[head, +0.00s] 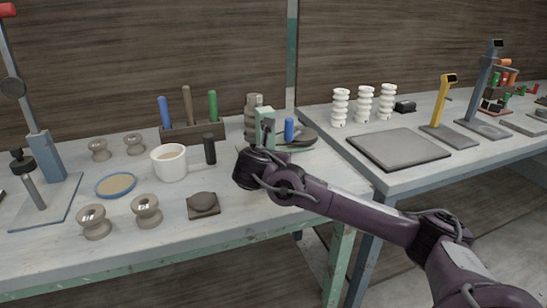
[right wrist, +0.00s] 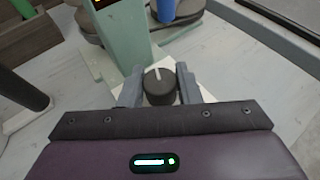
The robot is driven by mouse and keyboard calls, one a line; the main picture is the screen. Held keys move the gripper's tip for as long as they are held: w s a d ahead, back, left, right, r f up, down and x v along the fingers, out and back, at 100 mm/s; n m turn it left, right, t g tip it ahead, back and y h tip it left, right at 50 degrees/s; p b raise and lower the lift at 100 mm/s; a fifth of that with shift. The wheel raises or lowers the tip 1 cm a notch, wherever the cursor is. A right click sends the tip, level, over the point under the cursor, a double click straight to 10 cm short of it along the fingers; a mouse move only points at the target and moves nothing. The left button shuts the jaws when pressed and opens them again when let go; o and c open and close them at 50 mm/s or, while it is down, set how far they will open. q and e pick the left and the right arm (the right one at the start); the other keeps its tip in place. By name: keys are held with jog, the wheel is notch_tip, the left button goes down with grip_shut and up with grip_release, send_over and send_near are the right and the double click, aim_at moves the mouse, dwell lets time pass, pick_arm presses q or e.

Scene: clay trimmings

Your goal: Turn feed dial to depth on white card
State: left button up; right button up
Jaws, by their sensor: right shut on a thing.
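The feed dial (right wrist: 159,88) is a black round knob with a white pointer line, seen in the right wrist view. The line points up the picture, toward the pale green post (right wrist: 123,32) of its machine. A white surface shows around the dial; I cannot make out marks on it. My right gripper (right wrist: 160,86) has a grey finger on each side of the dial and is shut on it. In the head view the right gripper is hidden behind its own wrist, in front of the green post (head: 264,125). I cannot pick out a readable white card. My left gripper is not in view.
A white mug (head: 169,163), a dark cylinder (head: 209,149) and a tool rack (head: 193,131) stand left of my right wrist. Beige spools and a blue-rimmed dish (head: 116,185) lie farther left. A blue cylinder (head: 289,129) stands close behind. The right table holds a grey plate (head: 398,148).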

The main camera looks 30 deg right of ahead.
jog(key=o, duration=1)
jog(key=shift+c, duration=0.2)
